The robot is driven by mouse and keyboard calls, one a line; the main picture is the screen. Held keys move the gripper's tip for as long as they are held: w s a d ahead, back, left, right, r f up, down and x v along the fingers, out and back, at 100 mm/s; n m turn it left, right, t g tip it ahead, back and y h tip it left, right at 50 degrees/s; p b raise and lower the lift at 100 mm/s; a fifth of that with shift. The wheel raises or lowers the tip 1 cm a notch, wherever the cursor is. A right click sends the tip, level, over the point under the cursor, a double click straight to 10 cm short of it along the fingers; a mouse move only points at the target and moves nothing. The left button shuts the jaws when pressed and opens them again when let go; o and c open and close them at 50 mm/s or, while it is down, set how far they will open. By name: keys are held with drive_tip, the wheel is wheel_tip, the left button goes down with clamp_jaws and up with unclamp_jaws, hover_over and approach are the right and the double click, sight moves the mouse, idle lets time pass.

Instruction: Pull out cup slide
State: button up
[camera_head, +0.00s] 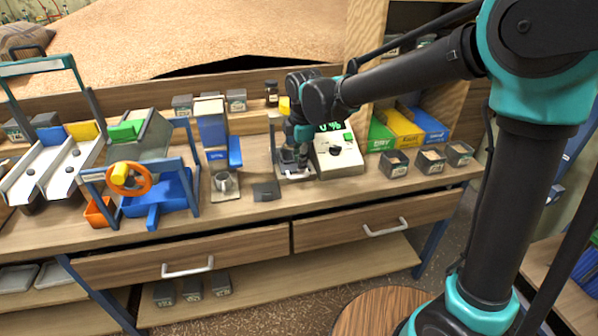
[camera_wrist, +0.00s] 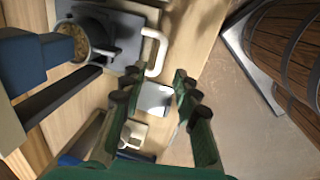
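A dark grey slide plate (camera_wrist: 122,32) with a pale loop handle (camera_wrist: 154,52) sits near the top of the wrist view. A round cup (camera_wrist: 73,42) of grain-like material stands on its left part, partly covered by a dark blue piece. In the head view the pale handle (camera_head: 297,177) shows at the foot of the device with a display (camera_head: 335,150). My gripper (camera_wrist: 152,82) has its green fingers spread, with nothing between them. The handle's lower end appears just beyond the fingertips; contact cannot be told. My gripper (camera_head: 296,156) partly hides the slide in the head view.
Open sample boxes (camera_head: 394,164) stand to the right. Two drawers with handles (camera_head: 188,267) lie below the bench's front edge.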

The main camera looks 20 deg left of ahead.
sight(299, 177)
drive_tip(key=shift+w+a+f, duration=0.15)
drive_tip(key=shift+w+f, duration=0.05)
drive_tip(key=shift+f, duration=1.2)
drive_tip(key=shift+w+a+f, duration=0.1)
drive_tip(key=shift+w+f, duration=0.1)
drive_tip(key=shift+f, duration=1.15)
drive_tip(key=shift+c, duration=0.4)
clamp_jaws()
